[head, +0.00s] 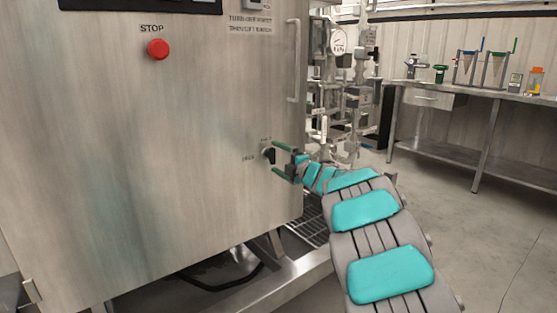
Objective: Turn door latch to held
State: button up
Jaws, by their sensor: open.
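The door latch (267,153) is a small dark knob on the right side of the steel cabinet door (150,180), low down near the door's edge. Small lettering stands above it and to its left, too small to read surely. My gripper (278,160) is at the latch, with one green-tipped finger above and one below its level. The fingers are apart and hold nothing that I can see. I cannot tell whether they touch the latch. My arm reaches in from the lower right.
A red STOP button (158,49) sits high on the door. A vertical handle (293,62) runs along the door's right edge. Pipes and a gauge (338,42) stand behind the cabinet.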

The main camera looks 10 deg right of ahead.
jog(key=b+v, duration=0.1)
jog(key=v, duration=0.6)
jog(key=shift+s+d, duration=0.15)
jog(key=shift+s, duration=0.2)
jog(key=s+d+m+g+h, duration=0.3)
jog(key=s+d+m+h, duration=1)
jog(key=m, duration=0.2)
jog(key=s+a+f+m+g, duration=0.1)
jog(key=s+f+m+g, duration=0.25)
jog(key=s, duration=0.35)
jog(key=s+f+m+g, duration=0.2)
jog(key=s+f, duration=0.3)
jog(key=s, duration=0.1)
jog(key=s+a+f+m+g+y, duration=0.1)
jog(key=s+a+f+g, duration=0.2)
jog(key=s, duration=0.7)
jog(key=s+a+f+g+y, duration=0.2)
jog(key=s+a+f+g, duration=0.1)
jog(key=s+a, duration=0.5)
jog(key=s+a+f+m+g+y, duration=0.1)
jog(key=s+a+f+g, duration=0.2)
jog(key=s, duration=1)
jog(key=a+f, duration=0.1)
jog(key=a, duration=0.1)
jog(key=shift+s+a+m+y, duration=0.35)
jog(key=shift+a+y, duration=0.05)
